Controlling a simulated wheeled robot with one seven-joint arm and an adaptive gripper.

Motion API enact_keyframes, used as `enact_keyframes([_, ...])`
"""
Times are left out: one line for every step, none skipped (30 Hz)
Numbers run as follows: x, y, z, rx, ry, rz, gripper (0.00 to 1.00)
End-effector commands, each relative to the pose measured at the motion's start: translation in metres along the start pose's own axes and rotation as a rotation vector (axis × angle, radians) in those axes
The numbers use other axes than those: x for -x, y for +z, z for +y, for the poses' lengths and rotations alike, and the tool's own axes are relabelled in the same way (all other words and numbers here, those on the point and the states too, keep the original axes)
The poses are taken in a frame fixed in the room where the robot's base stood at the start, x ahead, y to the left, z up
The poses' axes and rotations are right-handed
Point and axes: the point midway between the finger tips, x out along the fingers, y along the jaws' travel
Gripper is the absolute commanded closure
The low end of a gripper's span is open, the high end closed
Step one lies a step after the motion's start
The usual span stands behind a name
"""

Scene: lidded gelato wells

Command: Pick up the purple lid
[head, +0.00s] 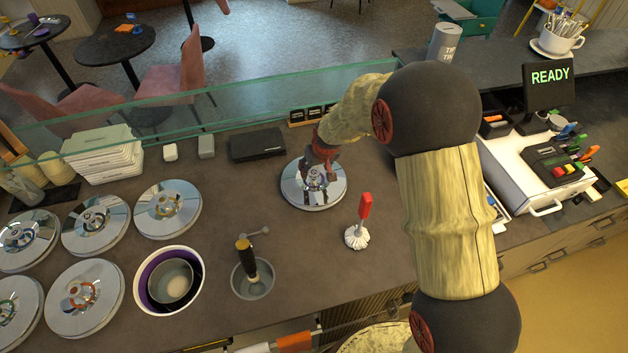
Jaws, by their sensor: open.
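A round, shiny silver lid (299,192) lies flat on the dark counter, right of the lidded wells. Its centre is partly hidden by my gripper, and I cannot make out a purple mark on it. My gripper (320,176) points down over this lid's centre, its fingers open around or just above the middle. I cannot tell whether they touch it. An open well (194,260) with a white rim and purple inner wall sits at the lower left, a metal tub inside it.
Several silver lids (168,229) with coloured rings cover wells at left. A metal cup (263,289) with a dark-handled tool and a red-handled brush (365,207) stand nearby. A glass screen (240,92) runs behind, near a black tray (257,145). A register (545,160) stands right.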

Motion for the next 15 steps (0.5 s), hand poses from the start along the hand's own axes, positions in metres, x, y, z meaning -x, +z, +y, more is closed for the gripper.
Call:
enact_keyframes([-0.009, 0.001, 0.000, 0.000, 0.000, -0.002, 0.48])
enact_keyframes([-0.013, 0.001, 0.000, 0.000, 0.000, -0.002, 0.48])
enact_keyframes([-0.018, 0.000, 0.000, 0.000, 0.000, -0.002, 0.48])
enact_keyframes([-0.021, 0.001, 0.000, 0.000, 0.000, -0.002, 0.48])
enact_keyframes([-0.024, 0.001, 0.000, 0.000, 0.000, -0.002, 0.48])
enact_keyframes([-0.027, 0.000, 0.000, 0.000, 0.000, -0.001, 0.48])
enact_keyframes([-0.028, 0.000, 0.000, 0.001, 0.000, 0.000, 0.48])
enact_keyframes([-0.029, 0.000, 0.000, 0.001, 0.000, 0.000, 0.48])
enact_keyframes([-0.030, 0.000, 0.000, 0.001, 0.000, 0.000, 0.48])
enact_keyframes([-0.031, 0.000, 0.000, 0.001, 0.000, 0.000, 0.48])
enact_keyframes([-0.031, 0.000, 0.000, 0.001, 0.000, 0.001, 0.48])
enact_keyframes([-0.031, 0.000, 0.000, 0.001, 0.000, 0.001, 0.48])
enact_keyframes([-0.031, 0.000, 0.000, 0.001, 0.000, 0.001, 0.48])
enact_keyframes([-0.031, 0.000, 0.000, 0.001, 0.000, 0.001, 0.48])
enact_keyframes([-0.030, 0.000, 0.000, 0.001, 0.000, 0.001, 0.48])
